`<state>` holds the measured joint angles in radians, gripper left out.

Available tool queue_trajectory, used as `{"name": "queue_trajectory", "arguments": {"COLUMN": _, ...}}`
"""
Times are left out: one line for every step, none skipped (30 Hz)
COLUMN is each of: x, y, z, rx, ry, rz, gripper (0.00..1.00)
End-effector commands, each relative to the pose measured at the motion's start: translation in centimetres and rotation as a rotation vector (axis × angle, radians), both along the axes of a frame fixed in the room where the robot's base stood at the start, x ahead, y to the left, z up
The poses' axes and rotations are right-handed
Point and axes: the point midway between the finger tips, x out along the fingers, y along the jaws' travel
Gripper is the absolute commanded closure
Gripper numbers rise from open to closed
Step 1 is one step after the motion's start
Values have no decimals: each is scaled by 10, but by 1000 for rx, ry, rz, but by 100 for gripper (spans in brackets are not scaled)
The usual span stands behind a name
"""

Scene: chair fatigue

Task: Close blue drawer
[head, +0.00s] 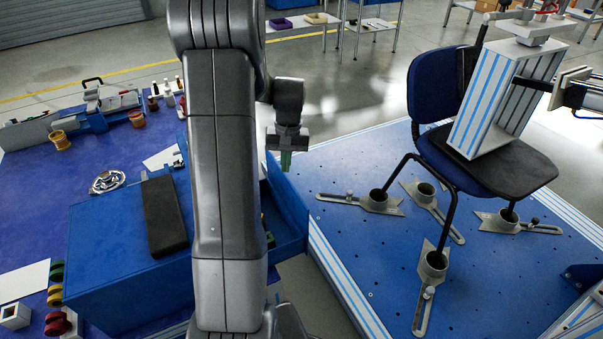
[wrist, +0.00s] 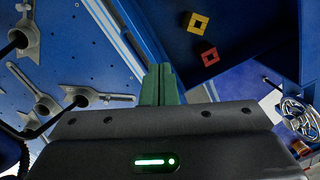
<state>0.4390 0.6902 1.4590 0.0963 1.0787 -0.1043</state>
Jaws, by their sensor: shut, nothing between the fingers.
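The blue drawer (head: 288,205) is pulled out from the right side of a blue cabinet (head: 110,255). Its front panel faces the perforated blue platform. In the wrist view the open drawer (wrist: 235,30) shows its inside, with a yellow square piece (wrist: 198,22) and a red square piece (wrist: 209,57) in it. My gripper (head: 286,160) has green fingers, shut and empty, and points down by the far top corner of the drawer front. In the wrist view the fingertips (wrist: 158,72) lie near the drawer's front panel. I cannot tell whether they touch it. My arm hides part of the drawer.
A black pad (head: 164,215) lies on the cabinet. A blue platform (head: 360,255) with metal clamps stands to the right, holding a blue office chair (head: 435,90) under a test press. A narrow gap separates the drawer and platform.

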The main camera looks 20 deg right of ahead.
Motion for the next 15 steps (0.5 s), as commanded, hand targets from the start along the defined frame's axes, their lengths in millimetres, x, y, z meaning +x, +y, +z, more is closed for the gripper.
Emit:
{"name": "queue_trajectory", "arguments": {"x": -4, "y": -14, "z": 7, "rx": 9, "ry": 11, "rz": -128, "gripper": 100}}
{"name": "queue_trajectory", "arguments": {"x": -7, "y": -21, "z": 10, "rx": 15, "ry": 23, "rz": -210, "gripper": 100}}
{"name": "queue_trajectory", "arguments": {"x": -10, "y": -30, "z": 15, "rx": 23, "ry": 36, "rz": -317, "gripper": 100}}
{"name": "queue_trajectory", "arguments": {"x": -13, "y": -37, "z": 18, "rx": 28, "ry": 49, "rz": -398, "gripper": 100}}
{"name": "queue_trajectory", "arguments": {"x": -15, "y": -43, "z": 21, "rx": 34, "ry": 58, "rz": -476, "gripper": 100}}
{"name": "queue_trajectory", "arguments": {"x": -19, "y": -52, "z": 25, "rx": 44, "ry": 74, "rz": -578, "gripper": 100}}
{"name": "queue_trajectory", "arguments": {"x": -22, "y": -58, "z": 28, "rx": 49, "ry": 85, "rz": -651, "gripper": 100}}
{"name": "queue_trajectory", "arguments": {"x": -25, "y": -63, "z": 31, "rx": 54, "ry": 98, "rz": -719, "gripper": 100}}
{"name": "queue_trajectory", "arguments": {"x": -28, "y": -70, "z": 34, "rx": 61, "ry": 112, "rz": -804, "gripper": 100}}
{"name": "queue_trajectory", "arguments": {"x": -31, "y": -75, "z": 36, "rx": 67, "ry": 123, "rz": -861, "gripper": 100}}
{"name": "queue_trajectory", "arguments": {"x": -33, "y": -79, "z": 38, "rx": 71, "ry": 132, "rz": -915, "gripper": 100}}
{"name": "queue_trajectory", "arguments": {"x": -35, "y": -84, "z": 40, "rx": 76, "ry": 144, "rz": -975, "gripper": 100}}
{"name": "queue_trajectory", "arguments": {"x": -37, "y": -86, "z": 42, "rx": 80, "ry": 152, "rz": -1013, "gripper": 100}}
{"name": "queue_trajectory", "arguments": {"x": -39, "y": -89, "z": 43, "rx": 83, "ry": 159, "rz": -1047, "gripper": 100}}
{"name": "queue_trajectory", "arguments": {"x": -40, "y": -92, "z": 44, "rx": 84, "ry": 166, "rz": -1083, "gripper": 100}}
